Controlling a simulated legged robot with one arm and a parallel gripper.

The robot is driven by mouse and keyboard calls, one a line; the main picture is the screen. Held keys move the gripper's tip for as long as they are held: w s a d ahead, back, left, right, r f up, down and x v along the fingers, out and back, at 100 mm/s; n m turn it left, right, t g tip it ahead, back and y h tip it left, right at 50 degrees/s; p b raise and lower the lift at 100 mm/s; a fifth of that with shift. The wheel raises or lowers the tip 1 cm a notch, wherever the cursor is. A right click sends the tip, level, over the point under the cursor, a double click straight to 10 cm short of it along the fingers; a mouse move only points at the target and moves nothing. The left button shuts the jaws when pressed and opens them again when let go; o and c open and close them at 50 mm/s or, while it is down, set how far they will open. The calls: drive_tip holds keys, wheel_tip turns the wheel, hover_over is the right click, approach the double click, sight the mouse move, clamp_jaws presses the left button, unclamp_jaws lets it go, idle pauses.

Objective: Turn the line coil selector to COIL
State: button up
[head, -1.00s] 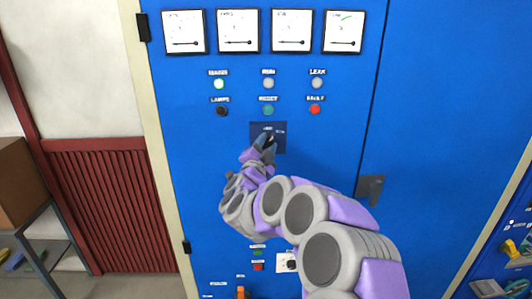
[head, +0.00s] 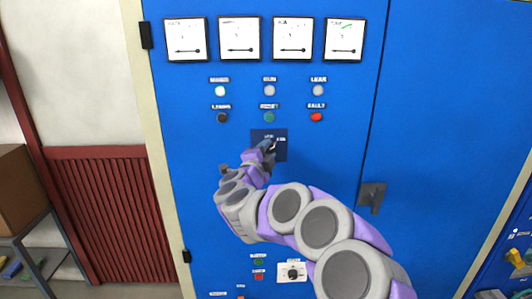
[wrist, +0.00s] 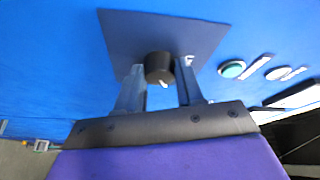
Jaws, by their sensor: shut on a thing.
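The line coil selector is a black round knob (wrist: 159,68) with a pale mark, on a dark blue square plate (wrist: 205,40) on the blue cabinet door. In the wrist view my gripper (wrist: 160,88) has one finger on each side of the knob and is shut on it. In the head view my gripper (head: 266,148) is at the plate (head: 281,152), below the row of buttons, and hides the knob. The small lettering on the plate is too blurred to read.
Above the plate are a black lamps button (head: 222,117), a green reset button (head: 269,117) and a red lamp (head: 316,117). Several dial meters (head: 239,39) line the top. A door handle (head: 372,195) is at right. A smaller selector (head: 292,272) sits below.

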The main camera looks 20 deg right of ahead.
drive_tip(key=shift+f, duration=0.3)
drive_tip(key=o, duration=1)
drive_tip(key=shift+r, duration=0.15)
drive_tip(key=shift+o, duration=0.2)
drive_tip(key=b+v, duration=0.1)
drive_tip(key=v, duration=1.6)
drive_tip(key=shift+s+a, duration=0.1)
